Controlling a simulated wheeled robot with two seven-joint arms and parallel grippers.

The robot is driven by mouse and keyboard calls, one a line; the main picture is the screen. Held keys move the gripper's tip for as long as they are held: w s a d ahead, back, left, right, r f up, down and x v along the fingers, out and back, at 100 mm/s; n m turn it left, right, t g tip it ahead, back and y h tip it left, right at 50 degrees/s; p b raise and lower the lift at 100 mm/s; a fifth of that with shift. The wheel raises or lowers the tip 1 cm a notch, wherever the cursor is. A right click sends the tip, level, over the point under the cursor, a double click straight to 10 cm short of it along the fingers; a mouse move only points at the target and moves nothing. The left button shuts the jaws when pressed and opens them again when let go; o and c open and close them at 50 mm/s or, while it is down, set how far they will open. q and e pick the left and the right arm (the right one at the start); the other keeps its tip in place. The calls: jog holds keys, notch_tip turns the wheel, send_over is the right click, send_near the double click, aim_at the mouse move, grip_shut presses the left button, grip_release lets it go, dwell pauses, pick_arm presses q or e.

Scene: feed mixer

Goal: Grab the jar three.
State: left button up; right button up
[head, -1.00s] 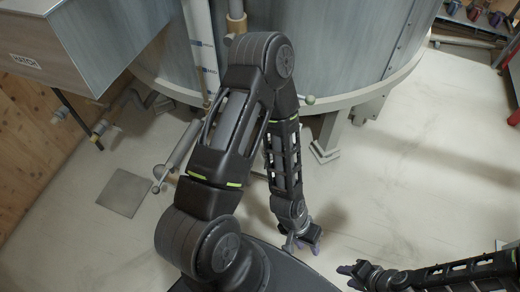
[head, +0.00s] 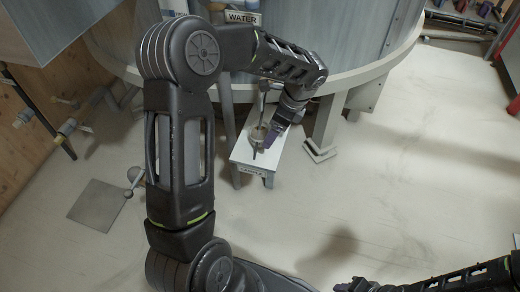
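A small round container with a brownish rim (head: 258,132), which looks like a jar, stands on a small white stand (head: 243,157) in front of the big tank. I cannot read any number on it. My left gripper (head: 270,139) is right at this container, with a purple finger close against its right side. The other finger is not clear, so I cannot tell whether it grips. My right gripper (head: 355,286) is at the bottom edge, partly cut off and away from the stand.
The large grey tank (head: 350,40) with a pale rim fills the back. A WATER sign (head: 243,18) hangs on it. A support leg (head: 325,125) stands right of the stand. A grey floor plate (head: 98,205) lies at left. The floor at right is clear.

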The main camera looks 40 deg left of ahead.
aim_at(263, 126)
pick_arm(q)
jog(key=a+r, duration=0.1)
jog(key=a+r+y, duration=0.1)
jog(key=shift+w+a+r, duration=0.1)
jog(key=shift+w+a, duration=0.05)
jog(key=shift+a, duration=0.2)
pick_arm(e)
jog(key=shift+f, duration=0.45)
pick_arm(q)
jog(key=shift+x, duration=1.35)
pick_arm(e)
jog(key=shift+f, duration=0.25)
pick_arm(q)
jog(key=shift+d, duration=0.1)
jog(key=shift+b+x, duration=0.85)
jog(key=shift+x, duration=1.8)
pick_arm(e)
jog(key=shift+f, duration=0.65)
